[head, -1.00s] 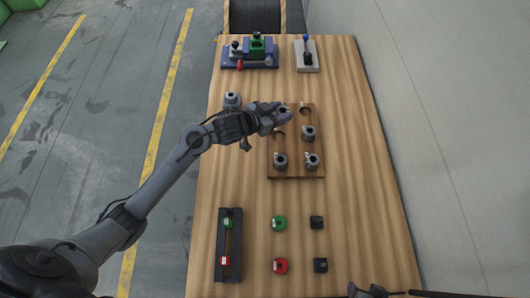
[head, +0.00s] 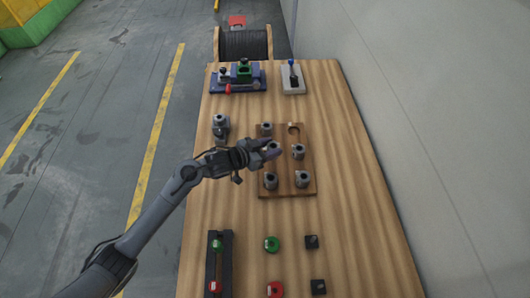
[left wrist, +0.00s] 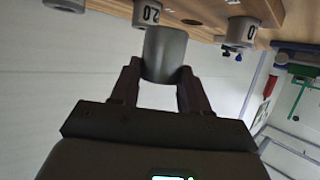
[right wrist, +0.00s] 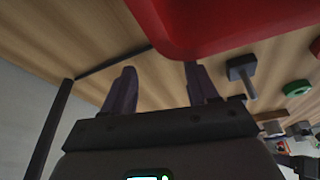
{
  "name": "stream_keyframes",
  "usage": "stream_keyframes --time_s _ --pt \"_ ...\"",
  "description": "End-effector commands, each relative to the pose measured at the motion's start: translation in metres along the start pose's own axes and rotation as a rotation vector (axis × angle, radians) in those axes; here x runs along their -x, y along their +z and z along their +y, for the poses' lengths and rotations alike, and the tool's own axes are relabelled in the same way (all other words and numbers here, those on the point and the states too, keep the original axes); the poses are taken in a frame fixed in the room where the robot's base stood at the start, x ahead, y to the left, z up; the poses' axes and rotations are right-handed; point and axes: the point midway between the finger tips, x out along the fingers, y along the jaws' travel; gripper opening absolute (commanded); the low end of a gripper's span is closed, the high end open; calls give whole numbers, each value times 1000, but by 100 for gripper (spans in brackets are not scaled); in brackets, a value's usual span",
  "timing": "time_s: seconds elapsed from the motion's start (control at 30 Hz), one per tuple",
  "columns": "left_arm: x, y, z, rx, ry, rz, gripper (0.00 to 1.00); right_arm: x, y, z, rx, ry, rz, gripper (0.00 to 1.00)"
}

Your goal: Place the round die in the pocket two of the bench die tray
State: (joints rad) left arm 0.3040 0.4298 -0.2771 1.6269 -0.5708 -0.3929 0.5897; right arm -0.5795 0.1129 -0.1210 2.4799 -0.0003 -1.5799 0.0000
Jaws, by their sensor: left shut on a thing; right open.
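The wooden bench die tray (head: 284,196) lies mid-bench. Grey round dies stand in it at the back left (head: 266,129), middle right (head: 298,152), front left (head: 270,180) and front right (head: 302,179). The back right pocket (head: 293,129) is empty. My left gripper (head: 272,149) is shut on a grey round die (left wrist: 165,55), over the middle left of the tray; fingers partly hide that pocket. I cannot tell whether the die touches it. In the left wrist view, numbered dies (left wrist: 240,32) stand beyond. My right gripper (right wrist: 160,85) is open, below a large red object (right wrist: 220,25).
Another grey die (head: 220,120) stands left of the tray. A blue fixture (head: 250,88) and a pale lever block (head: 292,80) are at the back. A black rack (head: 212,270), green ring (head: 271,243), red ring (head: 275,289) and black blocks (head: 312,242) are in front. The right side is clear.

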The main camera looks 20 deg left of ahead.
Motion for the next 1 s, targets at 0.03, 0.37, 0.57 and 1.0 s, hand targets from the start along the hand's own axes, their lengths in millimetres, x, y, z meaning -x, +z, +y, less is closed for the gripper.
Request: stream_keyframes --time_s 0.03,0.37,0.57,1.0 --pt "-3 3 -10 0 -3 3 0 -2 1 0 0 0 0 58" --pt "-12 13 -31 -1 -1 5 0 -5 2 2 9 8 -1 58" --pt "-18 28 -31 2 0 3 0 -8 3 3 11 10 -2 58" --pt "-27 50 -31 -1 -1 5 0 -11 4 2 4 5 -1 58"
